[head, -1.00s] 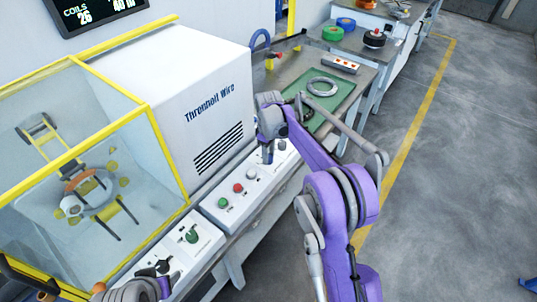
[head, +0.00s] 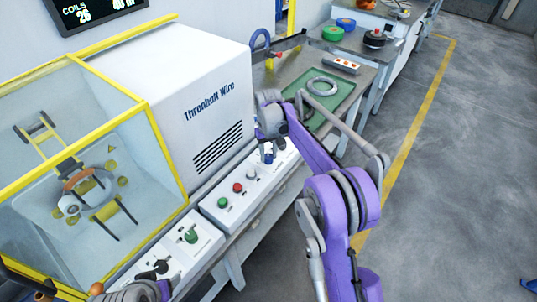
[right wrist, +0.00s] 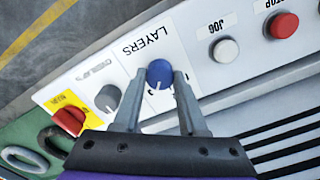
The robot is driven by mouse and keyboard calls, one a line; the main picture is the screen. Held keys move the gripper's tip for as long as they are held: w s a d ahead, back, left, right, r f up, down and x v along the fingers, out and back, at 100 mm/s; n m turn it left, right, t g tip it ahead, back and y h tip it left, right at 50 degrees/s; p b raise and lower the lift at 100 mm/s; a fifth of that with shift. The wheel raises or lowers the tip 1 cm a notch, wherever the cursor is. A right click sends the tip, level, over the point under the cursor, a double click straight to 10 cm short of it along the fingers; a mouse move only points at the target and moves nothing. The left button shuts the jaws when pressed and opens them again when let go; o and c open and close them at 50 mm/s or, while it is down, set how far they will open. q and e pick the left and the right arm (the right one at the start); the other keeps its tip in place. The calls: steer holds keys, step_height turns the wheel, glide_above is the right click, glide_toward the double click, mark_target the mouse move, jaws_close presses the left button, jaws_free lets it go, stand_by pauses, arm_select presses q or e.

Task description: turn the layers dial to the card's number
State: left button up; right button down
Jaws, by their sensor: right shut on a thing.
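The blue layers dial (right wrist: 159,73) sits on the white control panel between the two fingers of my right gripper (right wrist: 157,84). Its white pointer line faces the bottom of the right wrist view. Part of a printed number shows beside it, half hidden by a finger. In the head view, my right gripper (head: 267,152) reaches down onto the dial, shut on it. My left gripper (head: 150,287) is only partly seen at the bottom left; its fingers are not clear. I cannot make out a card with a number.
A grey overlap dial (right wrist: 108,98) and a red switch on yellow (right wrist: 69,118) are beside the layers dial. A white jog button (right wrist: 225,50) and red stop button (right wrist: 283,25) lie on its other side. A yellow-framed guard (head: 165,150) and green mat (head: 335,107) flank the panel.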

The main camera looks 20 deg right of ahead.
mark_target(269, 157)
steer(key=shift+m, duration=2)
steer(key=shift+c, duration=2.3)
jaws_free()
step_height(269, 157, up, 11)
steer(key=shift+s, duration=0.1)
